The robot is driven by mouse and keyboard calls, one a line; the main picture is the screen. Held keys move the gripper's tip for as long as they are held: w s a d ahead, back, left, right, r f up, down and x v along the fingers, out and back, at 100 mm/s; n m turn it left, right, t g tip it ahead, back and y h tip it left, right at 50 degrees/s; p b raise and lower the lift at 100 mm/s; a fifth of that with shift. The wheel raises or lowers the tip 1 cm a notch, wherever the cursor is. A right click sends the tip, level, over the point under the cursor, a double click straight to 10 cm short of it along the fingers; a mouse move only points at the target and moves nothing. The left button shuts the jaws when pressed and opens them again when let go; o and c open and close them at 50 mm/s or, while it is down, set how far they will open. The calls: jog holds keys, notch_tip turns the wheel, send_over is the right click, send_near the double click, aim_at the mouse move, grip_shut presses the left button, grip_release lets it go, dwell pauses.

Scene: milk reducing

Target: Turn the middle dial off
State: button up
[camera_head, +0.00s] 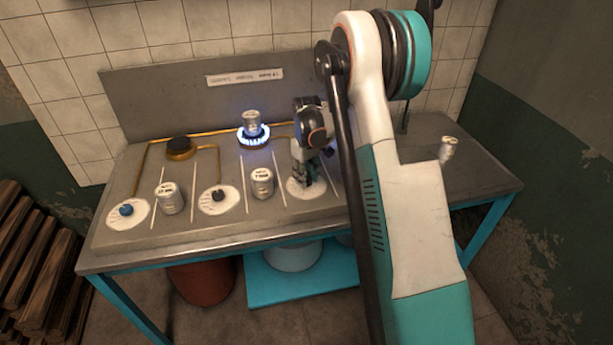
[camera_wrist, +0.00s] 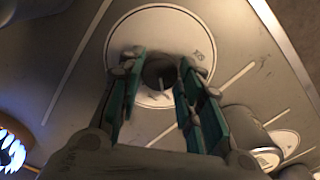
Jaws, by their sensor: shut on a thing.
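Dial plates stand in a row along the metal worktop. A blue dial (camera_head: 126,210) is at the left and a dark dial (camera_head: 218,195) stands to its right. My gripper (camera_head: 306,178) points down over the third round white plate (camera_head: 307,194) from the left. In the wrist view my gripper (camera_wrist: 160,88) has its green-padded fingers on both sides of a dark dial (camera_wrist: 158,68) and is shut on it. The fingers hide part of this dial. A burner with blue flames (camera_head: 254,140) burns under a can (camera_head: 252,120); the flames also show at the wrist view's left edge (camera_wrist: 10,150).
Cans stand between the dials, one at the left (camera_head: 169,197) and one (camera_head: 262,183) close to my gripper. Another can (camera_head: 447,148) is at the far right. An unlit burner (camera_head: 179,148) is at the left. My arm hides part of the worktop's right side.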

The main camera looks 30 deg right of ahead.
jog(key=m, duration=0.9)
jog(key=shift+m, duration=0.6)
dwell(0.4)
jog(key=o, duration=1.1)
notch_tip(320, 180, up, 12)
